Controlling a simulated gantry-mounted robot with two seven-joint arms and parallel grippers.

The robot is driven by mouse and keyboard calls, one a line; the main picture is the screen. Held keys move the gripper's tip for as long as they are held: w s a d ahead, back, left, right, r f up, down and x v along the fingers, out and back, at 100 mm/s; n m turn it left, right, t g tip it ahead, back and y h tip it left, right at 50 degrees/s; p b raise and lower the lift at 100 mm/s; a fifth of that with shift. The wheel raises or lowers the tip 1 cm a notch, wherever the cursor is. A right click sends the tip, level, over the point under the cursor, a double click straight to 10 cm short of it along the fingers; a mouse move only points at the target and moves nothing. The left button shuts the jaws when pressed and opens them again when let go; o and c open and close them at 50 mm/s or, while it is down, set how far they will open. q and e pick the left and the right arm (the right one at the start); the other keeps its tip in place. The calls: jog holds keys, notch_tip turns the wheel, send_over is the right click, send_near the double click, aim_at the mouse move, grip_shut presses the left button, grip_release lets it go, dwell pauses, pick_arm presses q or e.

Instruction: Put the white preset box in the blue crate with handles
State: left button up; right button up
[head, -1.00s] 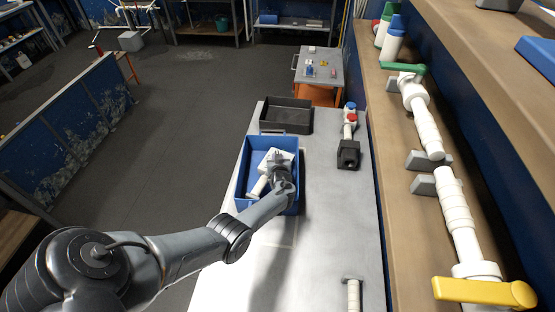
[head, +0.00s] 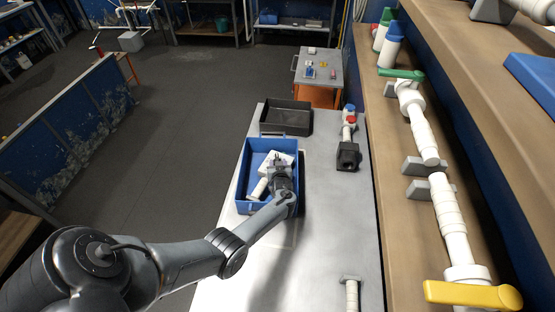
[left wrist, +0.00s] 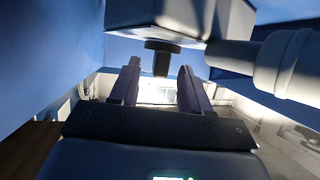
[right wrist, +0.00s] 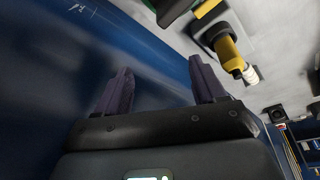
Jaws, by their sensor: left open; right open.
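The blue crate with handles (head: 242,182) stands on the grey bench in the head view. The white preset box (head: 287,158) lies inside it, partly hidden by my left gripper (head: 277,162). A white cylindrical piece (head: 259,188) lies beside the box in the crate. In the left wrist view the left gripper's fingers (left wrist: 160,72) are spread, with nothing between them. The box (left wrist: 195,15) is beyond the fingertips, with a dark knob (left wrist: 160,48) on it. My right gripper (right wrist: 164,82) shows only in the right wrist view, open and empty.
A black tray (head: 286,118) stands behind the crate. A dark-based fitting with red and blue caps (head: 348,150) is to its right. The shelf at right holds white pipes (head: 430,135) and a yellow handle (head: 472,294). The bench in front of the crate is mostly clear.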

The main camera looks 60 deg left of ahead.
pick_arm(q)
jog(key=shift+p+v, duration=0.6)
jog(key=shift+v, duration=1.55)
